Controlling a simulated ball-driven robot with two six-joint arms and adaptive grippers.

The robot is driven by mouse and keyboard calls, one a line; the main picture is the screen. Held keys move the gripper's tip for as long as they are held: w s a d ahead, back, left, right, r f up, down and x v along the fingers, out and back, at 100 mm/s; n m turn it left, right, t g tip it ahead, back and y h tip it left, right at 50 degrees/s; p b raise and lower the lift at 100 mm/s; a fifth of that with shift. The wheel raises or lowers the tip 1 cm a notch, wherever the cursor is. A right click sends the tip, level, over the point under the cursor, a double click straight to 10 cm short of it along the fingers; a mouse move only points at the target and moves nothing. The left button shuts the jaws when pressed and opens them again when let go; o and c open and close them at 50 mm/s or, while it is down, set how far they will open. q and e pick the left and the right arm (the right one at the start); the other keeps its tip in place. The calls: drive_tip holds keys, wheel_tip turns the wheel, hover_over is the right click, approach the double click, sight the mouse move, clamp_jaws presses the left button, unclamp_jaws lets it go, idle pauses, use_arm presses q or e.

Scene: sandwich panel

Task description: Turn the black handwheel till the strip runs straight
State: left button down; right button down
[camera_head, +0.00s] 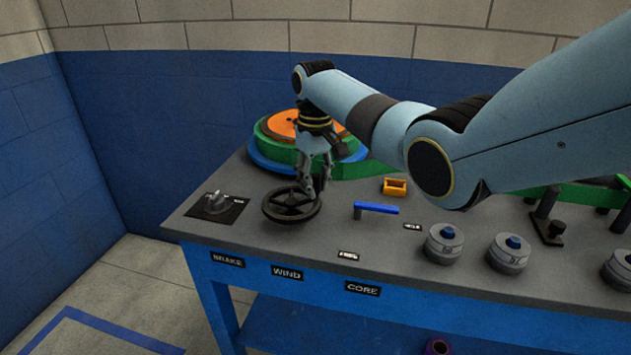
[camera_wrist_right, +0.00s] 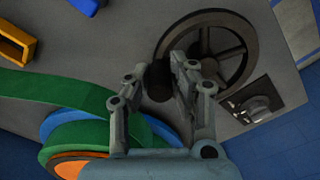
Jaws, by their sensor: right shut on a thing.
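The black handwheel (camera_head: 268,211) lies flat on the grey bench top, near its front left. It also shows in the right wrist view (camera_wrist_right: 243,42), with spokes and a dark upright knob (camera_wrist_right: 159,82) at its rim. My right gripper (camera_head: 319,188) reaches down to the wheel's right side and is shut on this knob. The green strip (camera_wrist_right: 62,93) comes off a green roll with an orange centre (camera_head: 283,124) on a blue disc. In the head view the strip (camera_head: 585,194) shows again at right; my right arm hides the stretch between. My left gripper is out of view.
A switch plate (camera_head: 216,206) sits left of the wheel. A blue lever (camera_head: 377,207) and a yellow block (camera_head: 394,187) stand to its right. Several grey knobs with blue tops (camera_head: 444,241) line the front right. Open floor (camera_head: 130,270) lies left of the bench.

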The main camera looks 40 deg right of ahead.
sight(312, 209)
drive_tip(key=shift+s+r+m+p, duration=0.2)
drive_tip(key=shift+m+p, duration=0.1)
drive_tip(key=shift+p, duration=0.45)
drive_tip(key=s+m+p, duration=0.1)
drive_tip(key=m+p, duration=0.1)
drive_tip(key=p, duration=0.1)
drive_tip(key=a+m+p, duration=0.1)
drive_tip(key=m+p, duration=0.1)
drive_tip(key=s+a+m+p, duration=0.1)
drive_tip(key=m+p, duration=0.1)
drive_tip(key=p, duration=0.1)
drive_tip(key=shift+s+p, duration=0.3)
drive_tip(key=shift+s, duration=0.05)
drive_tip(key=m, duration=0.1)
drive_tip(key=p, duration=0.1)
drive_tip(key=m, duration=0.1)
drive_tip(key=shift+s+a+f+m+p, duration=0.15)
drive_tip(key=shift+s+a+m+p, duration=0.1)
drive_tip(key=shift+a+m+p, duration=0.1)
drive_tip(key=shift+s+a+f+m+p, duration=0.1)
drive_tip(key=shift+s+a+m+p, duration=0.15)
drive_tip(key=shift+a+m+p, duration=0.35)
drive_tip(key=shift+d+m, duration=0.15)
drive_tip(key=shift+m, duration=0.1)
drive_tip(key=c, duration=1.1)
unclamp_jaws()
drive_tip(key=shift+c, duration=0.2)
drive_tip(key=shift+w, duration=0.1)
